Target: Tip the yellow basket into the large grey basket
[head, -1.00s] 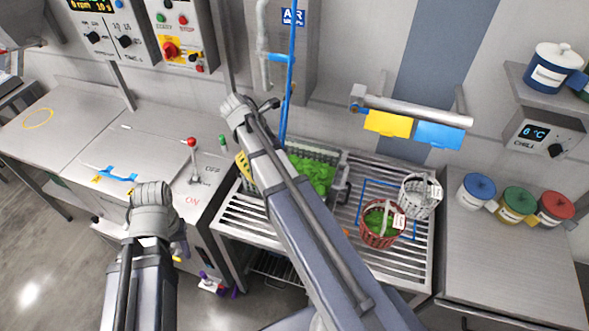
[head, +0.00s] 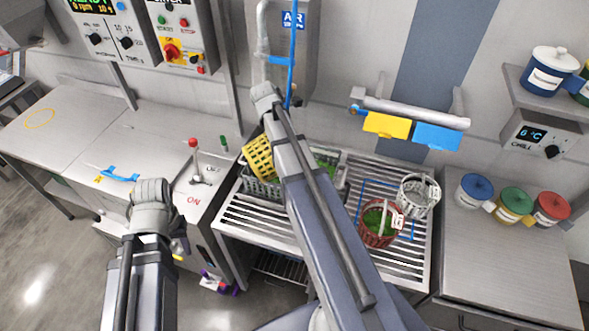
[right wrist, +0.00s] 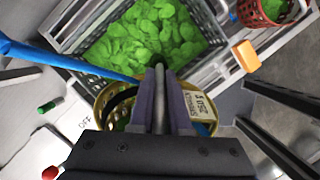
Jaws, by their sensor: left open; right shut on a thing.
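The yellow basket (head: 259,157) hangs over the left part of the large grey basket (head: 262,188) in the head view, and looks tilted. In the right wrist view it shows (right wrist: 101,101) behind my right gripper (right wrist: 158,72), with a white label at its right side. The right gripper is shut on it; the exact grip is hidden. In the head view my right arm covers that gripper. Green leaves (right wrist: 150,35) fill the grey basket, which stands on the slatted rack. My left gripper (head: 181,243) is open, low by the counter's front, partly hidden by my arm.
A red basket with greens (head: 377,226) and a white basket (head: 418,197) stand on the rack's right side. A blue hose (head: 290,60) hangs near my right arm. A lever (head: 194,160) stands left of the rack. An orange block (right wrist: 245,56) lies beside the grey basket.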

